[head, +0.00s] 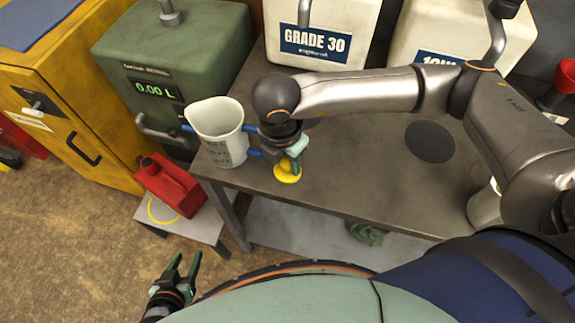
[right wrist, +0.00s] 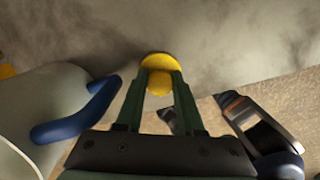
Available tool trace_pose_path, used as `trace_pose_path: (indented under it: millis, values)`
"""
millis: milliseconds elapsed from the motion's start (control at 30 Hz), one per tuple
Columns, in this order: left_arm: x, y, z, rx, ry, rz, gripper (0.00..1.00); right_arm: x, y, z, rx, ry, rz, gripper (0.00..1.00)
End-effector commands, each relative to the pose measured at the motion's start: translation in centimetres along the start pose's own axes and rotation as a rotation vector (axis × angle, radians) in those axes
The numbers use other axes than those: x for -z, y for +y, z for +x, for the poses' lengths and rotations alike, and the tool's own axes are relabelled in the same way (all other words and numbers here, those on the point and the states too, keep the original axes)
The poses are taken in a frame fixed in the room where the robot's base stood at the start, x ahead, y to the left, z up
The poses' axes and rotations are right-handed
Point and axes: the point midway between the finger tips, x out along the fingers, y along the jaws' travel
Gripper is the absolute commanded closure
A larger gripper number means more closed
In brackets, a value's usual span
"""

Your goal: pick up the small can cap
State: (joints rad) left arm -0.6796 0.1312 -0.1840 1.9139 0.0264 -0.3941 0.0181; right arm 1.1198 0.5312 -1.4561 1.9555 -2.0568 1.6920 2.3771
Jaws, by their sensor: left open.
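The small can cap (head: 287,173) is a yellow disc with a raised round knob, near the front edge of the grey workbench (head: 345,178). In the right wrist view the cap (right wrist: 160,62) shows at the fingertips. My right gripper (head: 293,164) points down over it, with its two green fingers (right wrist: 160,84) on either side of the knob, which fills the gap between them. Whether the cap's underside touches the bench is hidden. My left gripper (head: 183,264) is open and empty, low over the floor, well away from the cap.
A measuring jug (head: 222,135) with blue handles stands close left of my right gripper. A red fuel can (head: 170,186) sits on a low stand left of the bench. A green dispenser (head: 175,60) and pale GRADE 30 tank (head: 318,25) stand behind. The bench's middle is clear.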

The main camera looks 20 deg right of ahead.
Motion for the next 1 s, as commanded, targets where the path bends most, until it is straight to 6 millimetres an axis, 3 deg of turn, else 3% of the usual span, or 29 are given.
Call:
trace_pose_path:
  millis: [33, 267, 733, 867, 1000]
  values:
    - [0.0, 0.0, 0.0, 0.0, 0.0, 0.0, 0.5, 0.0, 0.0, 0.0, 0.0, 0.0, 0.0, 0.76]
    - [0.0, 0.0, 0.0, 0.0, 0.0, 0.0, 0.5, 0.0, 0.0, 0.0, 0.001, 0.0, -0.001, 1.0]
    - [-0.1, 0.0, 0.1, 0.0, 0.0, 0.001, 0.5, 0.0, 0.0, -0.3, -0.001, 0.0, -0.001, 1.0]
    - [-0.3, 0.0, 0.3, 0.0, 0.0, 0.001, 0.5, -0.1, 0.1, -1.4, -0.004, 0.0, -0.002, 1.0]
    - [-0.7, -0.1, 0.6, 0.0, 0.0, 0.001, 0.5, 0.1, 0.1, -3.6, -0.007, 0.001, -0.006, 1.0]
